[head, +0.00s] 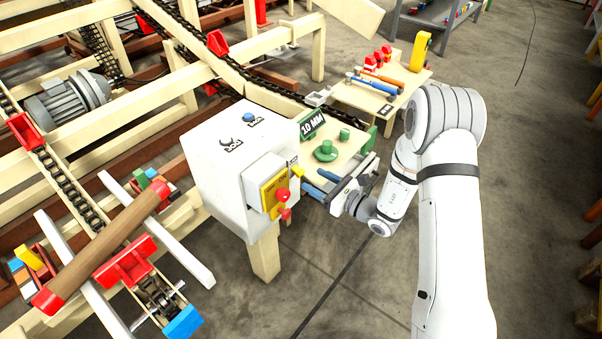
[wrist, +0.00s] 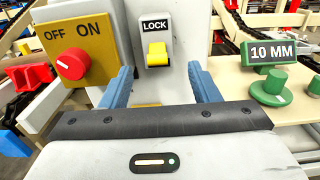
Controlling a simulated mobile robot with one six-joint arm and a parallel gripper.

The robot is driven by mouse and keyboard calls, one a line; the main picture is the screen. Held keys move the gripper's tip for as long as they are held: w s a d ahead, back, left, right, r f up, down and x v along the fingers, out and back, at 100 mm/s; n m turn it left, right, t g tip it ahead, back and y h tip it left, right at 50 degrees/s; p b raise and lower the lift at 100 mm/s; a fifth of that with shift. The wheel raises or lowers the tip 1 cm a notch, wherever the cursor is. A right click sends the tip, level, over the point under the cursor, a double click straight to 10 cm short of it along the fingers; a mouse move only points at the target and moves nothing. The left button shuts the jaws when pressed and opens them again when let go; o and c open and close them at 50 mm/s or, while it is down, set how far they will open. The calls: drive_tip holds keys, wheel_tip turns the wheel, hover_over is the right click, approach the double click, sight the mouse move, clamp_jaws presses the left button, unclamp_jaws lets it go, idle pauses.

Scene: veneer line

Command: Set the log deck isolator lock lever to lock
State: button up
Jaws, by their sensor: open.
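The lock lever is a short yellow tab (wrist: 157,55) in a pale housing on the side of the white isolator box (head: 217,168). It sits below the LOCK label (wrist: 155,25), its blunt end low and towards me. In the head view the yellow lever (head: 298,172) shows small at the box's right edge. My gripper (wrist: 160,72) is open, its blue fingers either side of the lever in the picture, with nothing between them. In the head view my gripper (head: 319,183) points at the box from the right. I cannot tell whether a finger touches.
A yellow OFF/ON panel (wrist: 88,42) with a red knob (wrist: 71,65) is left of the lever. A bench with a green 10 MM sign (wrist: 268,52) and green knob (wrist: 270,88) stands right. Open floor (head: 350,290) lies in front.

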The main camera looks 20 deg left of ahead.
sight(303, 173)
drive_tip(key=x, duration=0.5)
